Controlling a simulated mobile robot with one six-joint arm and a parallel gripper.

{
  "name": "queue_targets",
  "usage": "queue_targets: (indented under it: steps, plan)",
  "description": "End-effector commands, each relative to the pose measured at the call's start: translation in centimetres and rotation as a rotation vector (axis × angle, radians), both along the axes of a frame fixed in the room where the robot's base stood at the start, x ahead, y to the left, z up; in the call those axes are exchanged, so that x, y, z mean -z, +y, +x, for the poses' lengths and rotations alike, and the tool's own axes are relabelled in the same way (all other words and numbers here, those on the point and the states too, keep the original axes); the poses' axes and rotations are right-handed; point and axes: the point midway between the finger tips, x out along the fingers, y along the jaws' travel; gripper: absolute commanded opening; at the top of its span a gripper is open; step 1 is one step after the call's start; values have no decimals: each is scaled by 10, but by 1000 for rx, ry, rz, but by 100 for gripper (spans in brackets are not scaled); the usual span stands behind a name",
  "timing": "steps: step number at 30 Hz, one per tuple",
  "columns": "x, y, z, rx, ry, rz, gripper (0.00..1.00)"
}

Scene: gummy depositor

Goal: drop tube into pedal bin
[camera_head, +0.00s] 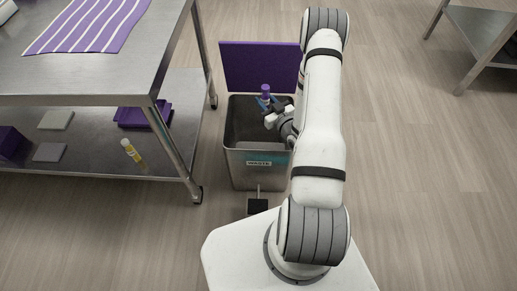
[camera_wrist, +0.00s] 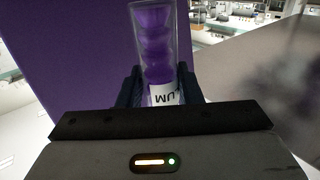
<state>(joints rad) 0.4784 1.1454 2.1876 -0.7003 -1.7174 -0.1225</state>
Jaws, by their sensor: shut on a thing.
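In the head view my gripper (camera_head: 266,103) is over the open top of the pedal bin, shut on a clear tube with purple contents (camera_head: 265,90). In the wrist view the tube (camera_wrist: 155,40) stands between the two dark fingers of my gripper (camera_wrist: 159,86), with part of a white label showing. The pedal bin (camera_head: 258,172) is a grey metal box marked WASTE. Its purple lid (camera_head: 245,66) is up behind the opening, and its pedal (camera_head: 257,206) is at the front. My arm hides the bin's right side.
A steel table (camera_head: 140,68) with a striped purple cloth (camera_head: 95,27) stands left of the bin. Its lower shelf (camera_head: 90,145) holds a yellow tube (camera_head: 132,153), purple items and grey pads. Another steel table (camera_head: 480,38) is at the far right. Floor is clear on the right.

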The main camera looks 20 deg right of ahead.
Motion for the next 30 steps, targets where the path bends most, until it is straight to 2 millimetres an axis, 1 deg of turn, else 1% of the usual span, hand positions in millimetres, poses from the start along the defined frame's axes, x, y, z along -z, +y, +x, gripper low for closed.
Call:
queue_targets:
  steps: [1, 3, 9, 12, 19, 20, 28, 30]
  plan:
    - [10, 0, 0, 0, 0, 0, 9]
    - [19, 0, 0, 0, 0, 0, 9]
    - [39, 0, 0, 1, 0, 0, 9]
    - [42, 0, 0, 1, -1, -1, 9]
    - [42, -1, 0, 2, -1, -1, 9]
    - [42, -1, 0, 2, -1, -1, 34]
    - [42, -1, 0, 2, -1, -1, 56]
    - [42, -1, 0, 2, 0, -1, 57]
